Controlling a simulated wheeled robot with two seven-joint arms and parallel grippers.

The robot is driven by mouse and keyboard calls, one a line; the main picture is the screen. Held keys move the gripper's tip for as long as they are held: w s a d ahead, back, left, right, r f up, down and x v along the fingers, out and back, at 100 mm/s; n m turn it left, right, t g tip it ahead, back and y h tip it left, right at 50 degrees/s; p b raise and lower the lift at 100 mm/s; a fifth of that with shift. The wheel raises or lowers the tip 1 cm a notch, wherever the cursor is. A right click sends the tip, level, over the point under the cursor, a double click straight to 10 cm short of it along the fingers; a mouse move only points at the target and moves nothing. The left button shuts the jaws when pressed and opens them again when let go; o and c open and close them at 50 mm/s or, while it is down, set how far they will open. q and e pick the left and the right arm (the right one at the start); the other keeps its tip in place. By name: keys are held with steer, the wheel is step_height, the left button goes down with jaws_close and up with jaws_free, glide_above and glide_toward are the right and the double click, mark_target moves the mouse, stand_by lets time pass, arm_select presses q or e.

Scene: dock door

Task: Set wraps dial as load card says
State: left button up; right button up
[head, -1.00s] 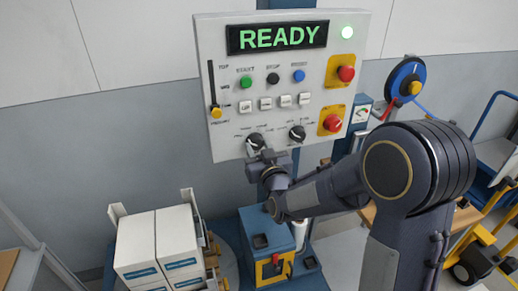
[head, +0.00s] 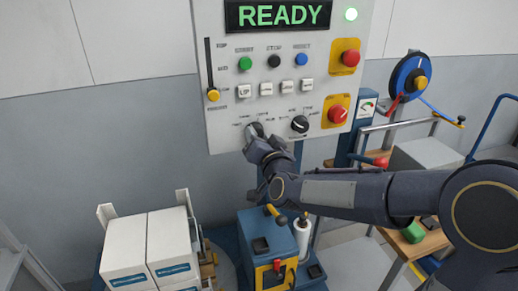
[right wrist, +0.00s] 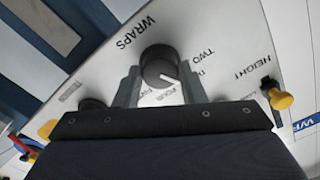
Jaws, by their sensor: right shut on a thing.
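The dark round wraps dial (right wrist: 159,64) sits on the panel under the WRAPS lettering in the right wrist view. Its white pointer line aims down and right, toward small lettering near TWO and what looks like FOUR; I cannot tell the exact mark. My right gripper (right wrist: 160,88) is shut on the dial, one finger on each side. In the head view the right gripper (head: 257,138) covers most of the dial at the panel's lower left. My left gripper is not in view. No readable load card shows.
The control panel (head: 225,120) reads READY, with a lit green lamp. A second dial (head: 300,124) and a red stop knob (head: 338,114) are right of the gripper. White boxes (head: 125,240) stand below left, and a blue machine housing (head: 260,225) stands below the panel.

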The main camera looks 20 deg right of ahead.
steer(key=shift+m+b, duration=0.55)
steer(key=shift+m, duration=0.15)
steer(key=o, duration=1)
steer(key=s, duration=0.8)
steer(key=shift+d+b, duration=0.15)
steer(key=shift+b, duration=0.15)
